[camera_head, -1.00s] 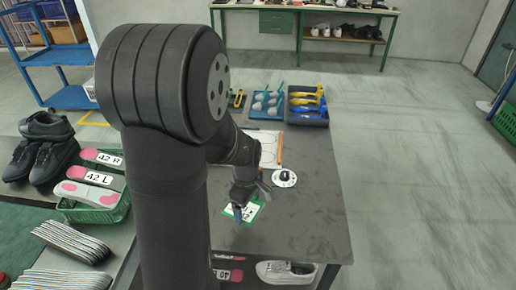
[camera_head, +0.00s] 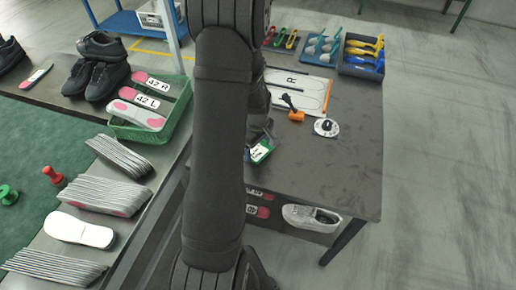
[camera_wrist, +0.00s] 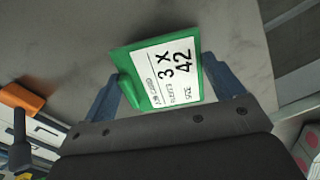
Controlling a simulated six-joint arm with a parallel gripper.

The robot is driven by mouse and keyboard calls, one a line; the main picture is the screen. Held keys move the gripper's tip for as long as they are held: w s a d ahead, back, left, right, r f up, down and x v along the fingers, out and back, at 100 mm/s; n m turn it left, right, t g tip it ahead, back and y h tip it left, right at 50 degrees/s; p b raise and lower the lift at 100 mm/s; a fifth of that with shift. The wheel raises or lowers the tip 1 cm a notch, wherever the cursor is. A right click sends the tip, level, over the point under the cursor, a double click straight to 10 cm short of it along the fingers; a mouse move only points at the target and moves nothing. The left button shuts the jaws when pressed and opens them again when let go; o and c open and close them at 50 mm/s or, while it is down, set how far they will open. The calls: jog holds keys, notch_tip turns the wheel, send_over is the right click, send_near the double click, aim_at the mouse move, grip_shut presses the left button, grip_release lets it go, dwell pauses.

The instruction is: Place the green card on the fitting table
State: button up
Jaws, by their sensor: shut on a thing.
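In the head view the card (camera_head: 261,150) shows at the left side of the dark grey fitting table (camera_head: 345,175), just right of my arm. My arm hides part of the gripper there. I cannot tell whether the card touches the tabletop.
Blue trays (camera_head: 360,65) stand farther back. The front right tabletop is clear. A green basket (camera_head: 165,128) of insoles stands left.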

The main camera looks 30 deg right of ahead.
aim_at(258, 150)
jog(key=shift+f, duration=0.8)
jog(key=o, duration=0.9)
jog(key=shift+f, duration=0.15)
jog(key=shift+o, duration=0.2)
notch_tip(258, 150, up, 12)
jog(key=shift+r, duration=0.2)
